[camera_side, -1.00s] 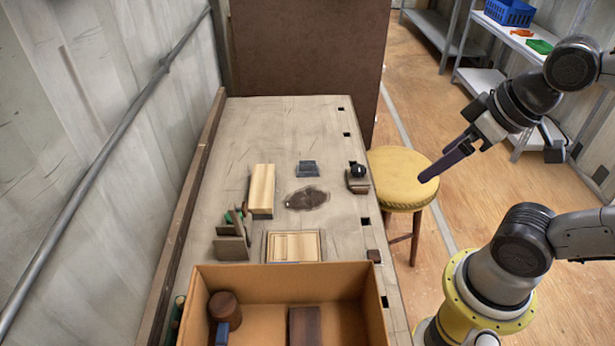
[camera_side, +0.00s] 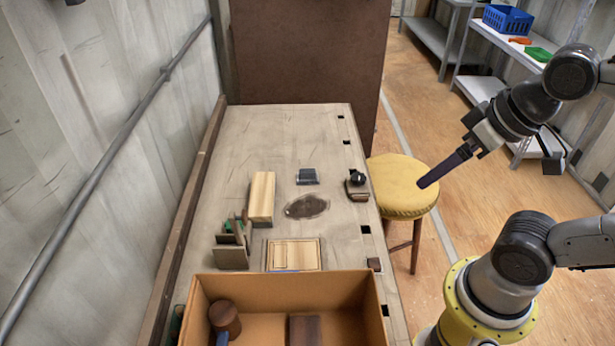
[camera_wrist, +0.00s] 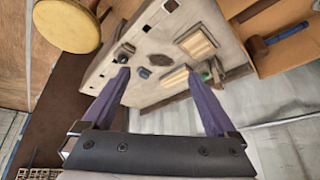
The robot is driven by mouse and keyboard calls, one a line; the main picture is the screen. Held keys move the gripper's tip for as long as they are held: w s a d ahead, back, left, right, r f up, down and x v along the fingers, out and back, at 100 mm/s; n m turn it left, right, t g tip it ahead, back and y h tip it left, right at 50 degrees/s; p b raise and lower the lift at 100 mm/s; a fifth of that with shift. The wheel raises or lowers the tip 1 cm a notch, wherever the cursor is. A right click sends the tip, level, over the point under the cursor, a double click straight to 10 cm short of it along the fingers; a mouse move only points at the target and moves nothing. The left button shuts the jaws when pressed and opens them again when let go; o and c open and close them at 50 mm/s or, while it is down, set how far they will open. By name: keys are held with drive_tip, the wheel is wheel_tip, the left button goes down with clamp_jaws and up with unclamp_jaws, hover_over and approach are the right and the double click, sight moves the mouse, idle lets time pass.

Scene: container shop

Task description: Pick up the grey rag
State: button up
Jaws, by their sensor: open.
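No cloth is clearly recognisable as a grey rag. A flat, dark brown-grey patch with an uneven outline (camera_side: 307,206) lies mid-bench; I cannot tell whether it is cloth or a stain. It also shows in the wrist view (camera_wrist: 160,59), between my fingers in the picture. A small dark grey piece (camera_side: 307,176) lies just beyond it; its material is unclear. My gripper (camera_side: 428,182) is open and empty, high to the right of the bench, its fingers overlapping the stool in the side view. In the wrist view my gripper (camera_wrist: 159,73) has its fingers wide apart.
The bench (camera_side: 255,135) also holds a wooden block (camera_side: 262,198), a black-knobbed tool (camera_side: 357,182), a small upright rack (camera_side: 231,250) and a framed wooden board (camera_side: 293,254). An open cardboard box (camera_side: 285,285) is at the near end. A yellow stool (camera_side: 397,190) stands right.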

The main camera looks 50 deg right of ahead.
drive_tip(key=w+r+m, duration=0.9)
drive_tip(key=w+m, duration=0.2)
drive_tip(key=m, duration=0.2)
drive_tip(key=m+g, duration=0.6)
drive_tip(key=m, duration=0.6)
hover_over(308, 170)
wheel_tip(308, 170, down, 31)
drive_tip(key=shift+a+r, duration=0.1)
drive_tip(key=shift+f, duration=3)
